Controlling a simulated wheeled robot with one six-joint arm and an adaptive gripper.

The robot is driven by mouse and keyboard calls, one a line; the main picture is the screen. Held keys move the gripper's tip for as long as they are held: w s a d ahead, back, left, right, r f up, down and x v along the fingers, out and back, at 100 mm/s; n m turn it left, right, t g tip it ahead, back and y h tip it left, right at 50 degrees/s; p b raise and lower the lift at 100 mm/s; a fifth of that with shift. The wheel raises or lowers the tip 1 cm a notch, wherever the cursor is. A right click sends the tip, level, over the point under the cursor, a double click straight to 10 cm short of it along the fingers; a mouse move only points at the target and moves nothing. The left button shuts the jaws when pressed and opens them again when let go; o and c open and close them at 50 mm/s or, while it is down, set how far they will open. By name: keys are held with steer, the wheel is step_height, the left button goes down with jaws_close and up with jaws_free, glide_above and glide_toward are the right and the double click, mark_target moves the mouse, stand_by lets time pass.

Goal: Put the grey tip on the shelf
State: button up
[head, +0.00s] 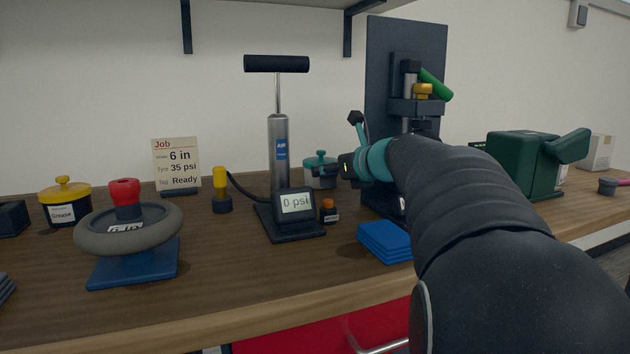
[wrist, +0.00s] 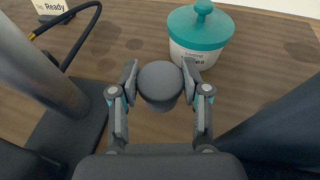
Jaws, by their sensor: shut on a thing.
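My gripper (wrist: 160,78) is shut on a dark grey round-topped piece (wrist: 160,85), which looks like the grey tip; one finger sits on each side of it. In the head view my gripper (head: 335,170) is above the bench, in front of the teal-lidded jar, and the held piece is hard to make out there. A shelf (head: 290,3) runs along the wall at the top of the head view; only its underside and front brackets show, and its top surface is out of sight.
The pump (head: 278,150) with its gauge stands left of my gripper, and the dark press (head: 375,100) stands right. The teal-lidded jar (head: 320,170) is just behind. A small orange-capped bottle (head: 328,211) and blue pads (head: 385,240) are in front.

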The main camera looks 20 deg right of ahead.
mark_target(334, 184)
steer(key=shift+w+f, duration=0.1)
steer(key=shift+w, duration=0.3)
step_height(334, 184, down, 3)
steer(key=b, duration=0.4)
steer(key=shift+f, duration=0.15)
steer(key=shift+f, duration=0.15)
steer(key=o, duration=0.9)
steer(key=shift+c, duration=0.2)
